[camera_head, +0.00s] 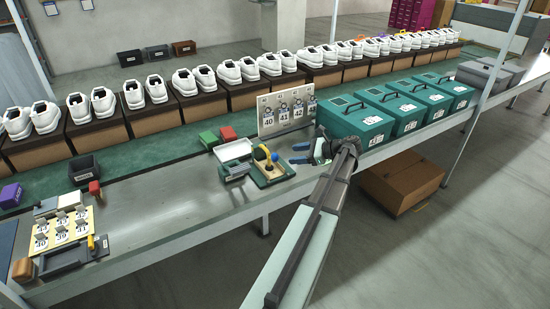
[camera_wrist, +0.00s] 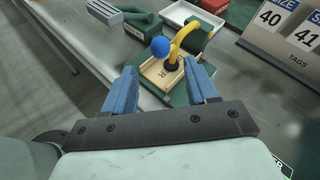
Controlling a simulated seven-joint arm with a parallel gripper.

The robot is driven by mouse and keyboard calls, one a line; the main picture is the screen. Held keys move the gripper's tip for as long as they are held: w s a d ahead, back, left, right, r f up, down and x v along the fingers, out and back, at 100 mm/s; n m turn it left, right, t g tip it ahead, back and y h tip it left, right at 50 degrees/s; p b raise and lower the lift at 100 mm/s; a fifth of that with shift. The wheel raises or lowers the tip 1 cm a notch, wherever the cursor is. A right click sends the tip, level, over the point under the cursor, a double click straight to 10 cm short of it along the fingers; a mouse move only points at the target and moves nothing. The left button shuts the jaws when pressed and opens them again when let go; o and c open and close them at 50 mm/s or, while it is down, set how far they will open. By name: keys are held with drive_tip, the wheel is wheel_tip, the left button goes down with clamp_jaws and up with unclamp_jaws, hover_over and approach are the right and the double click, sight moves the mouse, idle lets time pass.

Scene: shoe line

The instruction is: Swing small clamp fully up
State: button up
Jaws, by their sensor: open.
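A small clamp with a yellow arm and a blue ball knob (camera_head: 275,156) stands on a green base with a wooden plate, near the table's front edge. In the wrist view the clamp's yellow arm (camera_wrist: 186,37) rises from a dark foot and bends over, with the blue ball (camera_wrist: 160,47) at the left. The wooden plate (camera_wrist: 160,74) carries dark lettering. My gripper (camera_head: 310,153) is right of the clamp. In the wrist view my gripper (camera_wrist: 163,74) has its blue fingers apart and empty, on either side of the near part of the base, short of the ball.
A size-tag board (camera_head: 287,115) stands behind the clamp. Teal boxes (camera_head: 357,120) stand at the right. The metal tabletop (camera_head: 165,205) is clear farther left.

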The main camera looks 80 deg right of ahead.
sight(275, 157)
drive_tip(key=x, duration=1)
drive_tip(key=shift+s, duration=0.1)
drive_tip(key=shift+c, duration=0.3)
clamp_jaws()
